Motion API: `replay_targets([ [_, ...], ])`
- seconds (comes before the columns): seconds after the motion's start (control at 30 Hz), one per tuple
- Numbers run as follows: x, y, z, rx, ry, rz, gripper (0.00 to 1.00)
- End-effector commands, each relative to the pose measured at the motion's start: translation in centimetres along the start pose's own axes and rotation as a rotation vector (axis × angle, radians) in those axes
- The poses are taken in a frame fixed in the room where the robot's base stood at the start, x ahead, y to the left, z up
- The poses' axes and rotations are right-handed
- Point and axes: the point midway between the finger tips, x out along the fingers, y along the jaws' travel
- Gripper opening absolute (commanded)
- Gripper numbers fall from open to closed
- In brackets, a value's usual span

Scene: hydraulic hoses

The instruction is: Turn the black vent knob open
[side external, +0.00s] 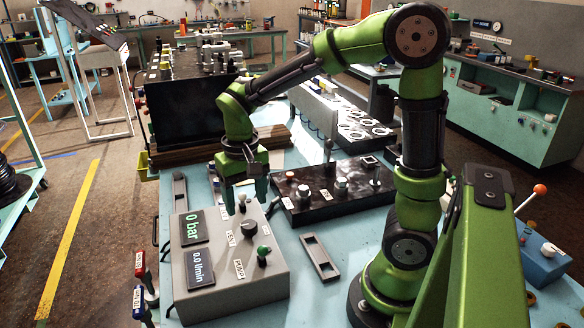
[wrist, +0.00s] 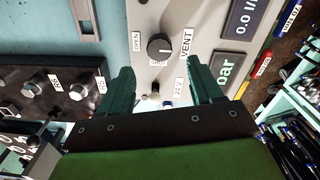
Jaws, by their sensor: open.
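The black vent knob (side external: 249,228) is on the sloping top of the grey control box (side external: 243,293). In the wrist view the knob (wrist: 160,47) is round, with an OPEN label to its left, a SHUT label below it and a VENT label to its right. Which label its mark points at is too small to tell. My gripper (side external: 243,207) points down above the box's back part. In the wrist view my gripper (wrist: 160,75) is open and empty. The knob lies past its fingertips, roughly centred between them and apart from both.
The box has a pressure display (side external: 193,227) reading 0 bar, a flow display (side external: 201,264) reading 0.0 l/min and a green-capped pump control (side external: 263,252). A small switch (wrist: 153,88) shows between my fingers. A black valve block (side external: 325,205) stands behind right.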

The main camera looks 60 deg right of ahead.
Motion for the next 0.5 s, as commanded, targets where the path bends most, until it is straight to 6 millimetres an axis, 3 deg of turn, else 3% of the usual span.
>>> replay_targets([
  [0.1,-3.2,-0.1,-0.1,0.001,0.006,-0.005,0.65],
  [0.3,-7.7,0.0,-0.1,0.0,0.005,-0.003,0.65],
  [0.5,-10.4,0.0,-0.1,0.001,0.002,-0.002,0.65],
])
